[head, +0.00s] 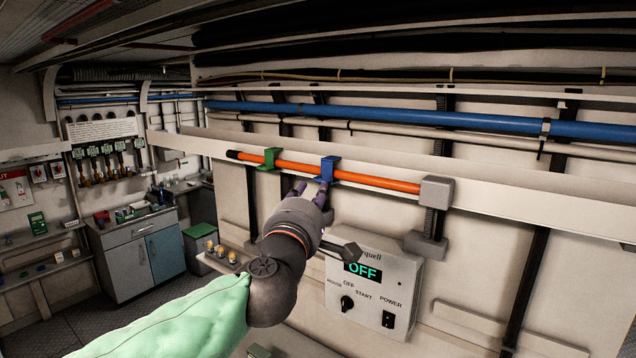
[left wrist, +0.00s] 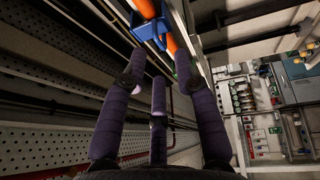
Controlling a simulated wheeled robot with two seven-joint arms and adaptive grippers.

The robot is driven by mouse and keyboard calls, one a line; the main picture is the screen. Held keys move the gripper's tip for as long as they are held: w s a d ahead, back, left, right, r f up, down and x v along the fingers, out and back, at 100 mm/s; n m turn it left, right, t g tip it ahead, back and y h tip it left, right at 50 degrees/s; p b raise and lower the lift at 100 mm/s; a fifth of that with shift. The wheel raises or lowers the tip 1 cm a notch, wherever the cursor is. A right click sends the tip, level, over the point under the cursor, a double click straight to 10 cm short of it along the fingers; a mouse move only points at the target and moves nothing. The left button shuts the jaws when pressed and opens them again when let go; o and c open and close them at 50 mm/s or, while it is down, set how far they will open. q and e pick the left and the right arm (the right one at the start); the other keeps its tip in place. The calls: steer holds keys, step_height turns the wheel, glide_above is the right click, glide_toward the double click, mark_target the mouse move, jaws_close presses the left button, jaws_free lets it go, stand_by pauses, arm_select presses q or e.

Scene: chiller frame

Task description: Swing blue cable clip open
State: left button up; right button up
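The blue cable clip (head: 328,170) sits on the orange cable (head: 380,182) along the white wall rail. It also shows at the top of the left wrist view (left wrist: 148,27), with the cable passing through it. I cannot tell whether its latch is shut. My left gripper (head: 309,190) is just below and left of the clip, its purple fingers pointing up at it. In the left wrist view the fingers (left wrist: 160,68) are spread with nothing between them, and the clip lies just beyond their tips. I cannot tell whether a fingertip touches it. My right gripper is not in view.
A green clip (head: 270,158) holds the cable further left. A grey block (head: 437,191) is at the cable's right end. The white rail (head: 520,203) runs behind. A control box (head: 376,287) reading OFF hangs below, close to my left wrist.

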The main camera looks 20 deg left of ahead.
mark_target(319, 181)
arm_select(q)
steer(key=shift+w+a+r, duration=0.1)
steer(key=shift+w+r, duration=0.1)
steer(key=shift+w, duration=1.15)
steer(key=shift+w+r, duration=0.15)
steer(key=shift+w, duration=1.2)
steer(key=shift+c, duration=0.3)
steer(key=c, duration=0.5)
steer(key=shift+f, duration=0.1)
jaws_close()
